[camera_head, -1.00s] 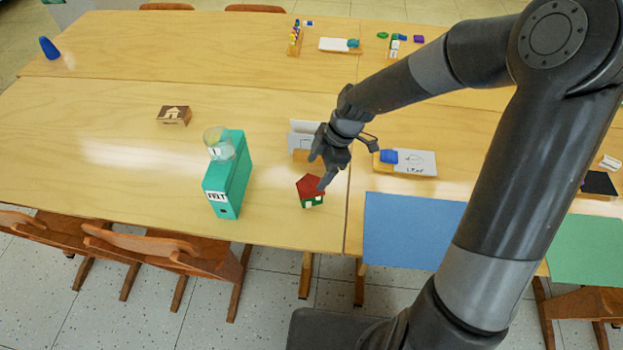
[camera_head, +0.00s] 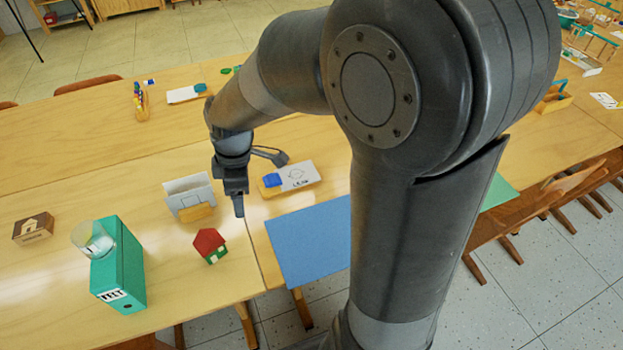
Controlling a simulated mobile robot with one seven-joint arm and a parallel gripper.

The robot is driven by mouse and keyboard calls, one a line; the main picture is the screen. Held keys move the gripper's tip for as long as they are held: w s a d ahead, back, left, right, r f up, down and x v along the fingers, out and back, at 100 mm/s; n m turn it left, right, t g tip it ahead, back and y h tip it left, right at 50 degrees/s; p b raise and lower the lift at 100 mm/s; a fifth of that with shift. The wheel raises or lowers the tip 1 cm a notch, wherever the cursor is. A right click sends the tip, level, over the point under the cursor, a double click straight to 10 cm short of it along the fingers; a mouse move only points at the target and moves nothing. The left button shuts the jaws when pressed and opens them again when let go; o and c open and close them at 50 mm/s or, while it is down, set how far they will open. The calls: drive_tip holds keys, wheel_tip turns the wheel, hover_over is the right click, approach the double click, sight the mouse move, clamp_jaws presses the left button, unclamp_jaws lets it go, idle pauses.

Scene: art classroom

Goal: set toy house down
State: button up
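The toy house (camera_head: 209,246) has a red roof and green and white walls. It stands on the wooden table (camera_head: 185,290) near the front edge, left of the blue sheet. My gripper (camera_head: 229,202) hangs above the table, up and to the right of the house in the picture, with a visible gap between them. Its fingers point down and look spread, with nothing between them. My arm covers much of the middle and right of the view.
A teal FELT box (camera_head: 118,265) with a clear jar (camera_head: 91,238) stands left of the house. A wooden house block (camera_head: 33,228) is farther left. A card holder (camera_head: 189,196) and a LEAF card (camera_head: 297,176) lie close to my gripper. A blue sheet (camera_head: 305,243) lies to the right.

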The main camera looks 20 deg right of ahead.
drive_tip(key=s+d+r+m+t+h, duration=0.1)
drive_tip(key=s+d+r+m+t, duration=0.4)
drive_tip(key=s+d+r+m, duration=0.6)
drive_tip(key=shift+s+d+r+m, duration=0.3)
drive_tip(key=shift+s+r+m, duration=1.35)
drive_tip(key=shift+m, duration=0.75)
drive_tip(key=shift+s+f, duration=0.15)
